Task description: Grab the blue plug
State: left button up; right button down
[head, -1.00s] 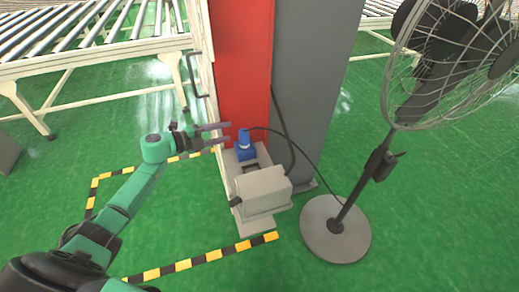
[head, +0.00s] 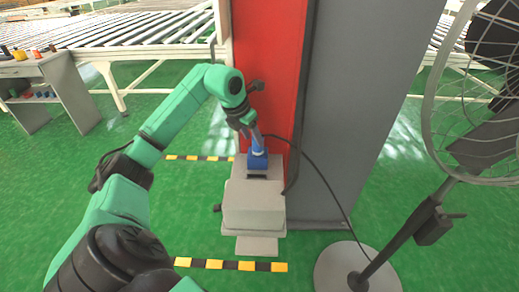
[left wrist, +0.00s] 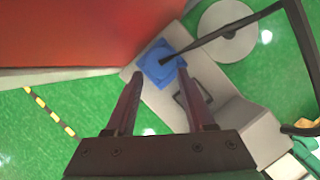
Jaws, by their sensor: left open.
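The blue plug (head: 258,159) sits on the far part of a light grey socket box (head: 254,205) at the foot of the red panel, with a black cable running from it. In the left wrist view the plug (left wrist: 160,63) lies just beyond the fingertips. My left gripper (head: 257,142) reaches down over the plug in the head view. Its two fingers (left wrist: 158,75) are apart, with nothing held between them. Whether a finger touches the plug I cannot tell. My right gripper is not in view.
A red panel (head: 262,70) and a grey pillar (head: 345,110) rise behind the box. A pedestal fan (head: 432,215) stands at the right. A roller conveyor (head: 130,40) is at the back left. Yellow-black tape (head: 230,265) marks the green floor.

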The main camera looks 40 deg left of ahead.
aim_at(258, 149)
pick_arm(q)
jog(key=x, duration=0.5)
jog(key=shift+w+f+p, duration=0.15)
jog(key=shift+f+p, duration=0.2)
jog(key=shift+p, duration=0.05)
jog(key=shift+d+r, duration=0.1)
grip_shut()
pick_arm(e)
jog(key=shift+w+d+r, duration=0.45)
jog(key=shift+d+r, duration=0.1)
